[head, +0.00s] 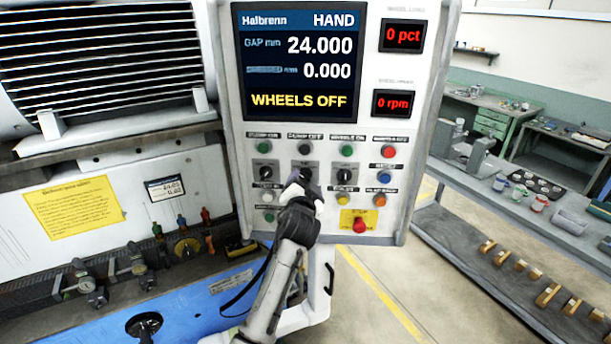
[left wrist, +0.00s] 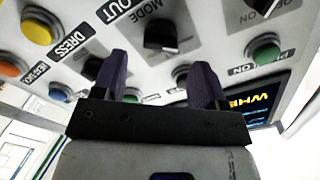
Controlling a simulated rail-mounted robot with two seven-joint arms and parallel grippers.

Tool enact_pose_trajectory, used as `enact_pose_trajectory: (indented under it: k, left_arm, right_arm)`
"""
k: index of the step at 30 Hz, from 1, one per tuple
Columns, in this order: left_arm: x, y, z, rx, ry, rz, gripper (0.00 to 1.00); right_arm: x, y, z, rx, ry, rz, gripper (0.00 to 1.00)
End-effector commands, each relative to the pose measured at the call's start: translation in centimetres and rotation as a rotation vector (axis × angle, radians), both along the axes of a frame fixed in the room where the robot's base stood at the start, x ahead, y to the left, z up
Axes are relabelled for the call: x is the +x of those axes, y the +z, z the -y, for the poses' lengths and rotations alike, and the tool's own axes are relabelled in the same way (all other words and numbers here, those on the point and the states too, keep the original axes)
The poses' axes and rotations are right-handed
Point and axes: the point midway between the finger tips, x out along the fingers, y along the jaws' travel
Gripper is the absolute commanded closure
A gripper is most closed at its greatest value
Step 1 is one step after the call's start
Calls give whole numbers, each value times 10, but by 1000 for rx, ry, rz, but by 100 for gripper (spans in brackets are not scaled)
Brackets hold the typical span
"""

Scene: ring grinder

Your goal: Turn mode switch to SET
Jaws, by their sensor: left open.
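The mode switch (head: 305,172) is a black rotary knob in the middle of the control panel's knob row. The left wrist view shows the knob (left wrist: 165,32) with a MODE label beside it. The screen (head: 300,60) reads HAND and WHEELS OFF. My left gripper (head: 303,184) is in front of the panel at this knob and partly hides it and the labels below. In the left wrist view my gripper's two dark fingers (left wrist: 157,68) are apart, with the knob seen beyond the gap and nothing between them. I cannot make out contact. My right gripper is out of view.
Close by are a left knob (head: 264,173), a right knob (head: 343,175), a yellow button (head: 343,198) and a red emergency button (head: 359,224). Several other buttons surround them. A grey bench (head: 440,185) with tools stands at right.

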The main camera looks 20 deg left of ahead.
Motion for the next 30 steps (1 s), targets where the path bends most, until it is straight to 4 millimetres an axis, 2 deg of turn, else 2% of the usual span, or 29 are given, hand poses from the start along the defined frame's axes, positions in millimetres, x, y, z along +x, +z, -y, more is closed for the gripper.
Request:
enact_pose_trajectory:
  k: [3,10,25,30]
  left_arm:
    - [13,1,-4,1,0,0,34]
    - [28,1,-8,0,1,1,34]
    - [33,0,-9,-1,-1,1,34]
    - [33,0,-9,-1,-1,1,48]
  right_arm:
    - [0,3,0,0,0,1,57]
    - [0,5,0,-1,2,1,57]
    - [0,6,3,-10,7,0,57]
    - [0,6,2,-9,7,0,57]
